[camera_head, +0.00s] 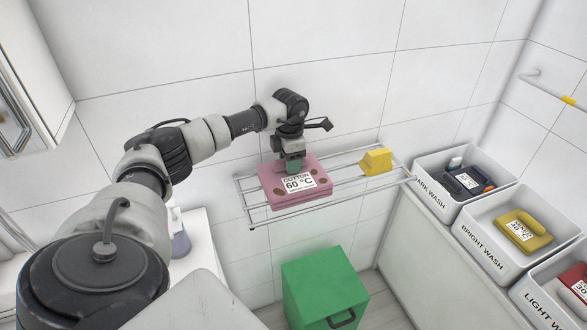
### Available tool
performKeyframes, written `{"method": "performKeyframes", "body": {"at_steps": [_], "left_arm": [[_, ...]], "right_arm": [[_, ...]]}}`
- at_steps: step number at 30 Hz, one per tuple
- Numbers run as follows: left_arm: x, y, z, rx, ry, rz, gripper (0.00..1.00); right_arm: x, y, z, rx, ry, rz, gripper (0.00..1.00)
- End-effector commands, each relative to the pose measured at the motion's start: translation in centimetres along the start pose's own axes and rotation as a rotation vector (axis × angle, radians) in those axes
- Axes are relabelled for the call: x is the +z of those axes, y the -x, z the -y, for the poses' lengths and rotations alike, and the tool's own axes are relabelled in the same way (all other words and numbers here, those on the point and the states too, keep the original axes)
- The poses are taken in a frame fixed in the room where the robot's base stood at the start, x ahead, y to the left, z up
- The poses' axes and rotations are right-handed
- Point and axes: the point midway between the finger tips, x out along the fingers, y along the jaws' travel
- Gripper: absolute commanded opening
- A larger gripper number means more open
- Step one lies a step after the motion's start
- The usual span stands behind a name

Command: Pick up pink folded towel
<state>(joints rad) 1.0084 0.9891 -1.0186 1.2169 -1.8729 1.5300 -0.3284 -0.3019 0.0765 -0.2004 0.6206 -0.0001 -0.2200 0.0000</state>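The pink folded towel (268,183) lies on a white wire rack (342,180) on the tiled wall. It has dark spots and a white label reading "COTTON 60 °C". My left gripper (292,168) points down at the towel, at the label's back edge, and covers a small part of the towel. It looks very close to or touching the towel. The fingers are small and partly hidden by the gripper body, so their opening and any hold are unclear. My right gripper is out of view.
A yellow block (377,161) sits on the rack right of the towel. Bins marked DARK WASH (437,193), BRIGHT WASH (482,252) and LIGHT WASH (537,308) hold items at right. A green box (318,284) with a handle stands below. A cabinet (45,75) hangs upper left.

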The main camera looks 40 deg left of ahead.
Motion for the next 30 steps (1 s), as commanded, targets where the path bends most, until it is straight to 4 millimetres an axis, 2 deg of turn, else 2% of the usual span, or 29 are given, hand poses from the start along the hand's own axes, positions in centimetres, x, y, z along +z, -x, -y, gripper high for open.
{"method": "performKeyframes", "body": {"at_steps": [1,9,20,23,27,30], "left_arm": [[0.0,0.0,0.0,0.0,0.0,0.0,0.39],[0.0,0.1,0.0,0.0,0.0,0.002,0.01],[0.1,0.7,-0.1,0.001,0.0,0.004,0.01],[0.1,1.6,-0.1,0.002,0.001,0.005,0.01],[0.1,4.0,-0.1,0.004,0.001,0.007,0.01],[2.4,5.3,0.8,0.0,-0.004,0.009,0.01]], "right_arm": [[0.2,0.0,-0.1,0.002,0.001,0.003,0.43],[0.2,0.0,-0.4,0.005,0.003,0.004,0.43],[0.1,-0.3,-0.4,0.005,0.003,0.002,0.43],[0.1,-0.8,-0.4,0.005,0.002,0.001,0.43],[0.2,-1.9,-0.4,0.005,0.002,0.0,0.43],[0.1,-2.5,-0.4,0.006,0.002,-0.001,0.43]]}}
